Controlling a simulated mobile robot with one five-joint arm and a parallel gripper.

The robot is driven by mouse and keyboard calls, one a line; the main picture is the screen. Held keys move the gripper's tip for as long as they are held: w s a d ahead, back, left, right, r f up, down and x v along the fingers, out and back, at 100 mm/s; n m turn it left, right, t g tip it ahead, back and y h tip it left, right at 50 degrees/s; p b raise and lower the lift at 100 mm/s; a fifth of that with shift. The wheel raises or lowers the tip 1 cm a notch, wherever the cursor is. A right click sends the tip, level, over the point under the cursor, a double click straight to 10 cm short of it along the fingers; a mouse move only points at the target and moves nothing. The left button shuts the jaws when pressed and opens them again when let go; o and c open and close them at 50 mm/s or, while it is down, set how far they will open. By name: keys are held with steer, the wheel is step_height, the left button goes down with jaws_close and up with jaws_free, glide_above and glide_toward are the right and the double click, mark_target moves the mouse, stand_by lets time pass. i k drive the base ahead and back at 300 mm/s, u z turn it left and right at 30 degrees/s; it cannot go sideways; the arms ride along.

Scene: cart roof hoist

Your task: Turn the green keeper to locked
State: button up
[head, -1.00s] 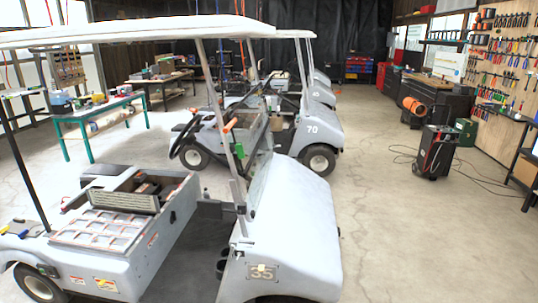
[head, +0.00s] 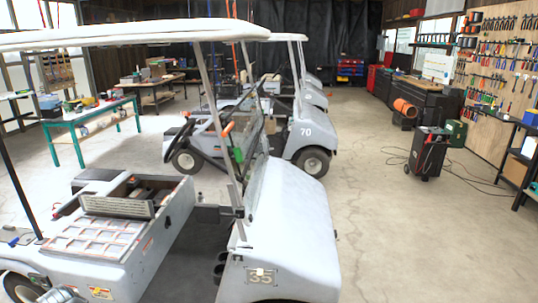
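A small green piece (head: 237,155) shows beside the slanted front post of the nearest cart, just below an orange piece (head: 228,129). It may be the green keeper, but it is too small to tell its shape or whether it is turned to locked. The nearest cart (head: 290,225) is pale grey, marked 35, with a white roof (head: 130,33) over it. A grey rounded part shows at the bottom left edge by the cart's side; I cannot tell what it is. My gripper is not recognisable in this view.
A second cart marked 70 (head: 306,137) stands behind. A green-legged table (head: 100,110) is at the left. A black machine (head: 428,152) with cables on the floor stands at the right. The concrete floor (head: 390,240) between is clear.

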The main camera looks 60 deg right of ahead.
mark_target(236, 151)
steer(key=z, duration=1.75)
steer(key=i, duration=0.5)
steer(key=z, duration=0.05)
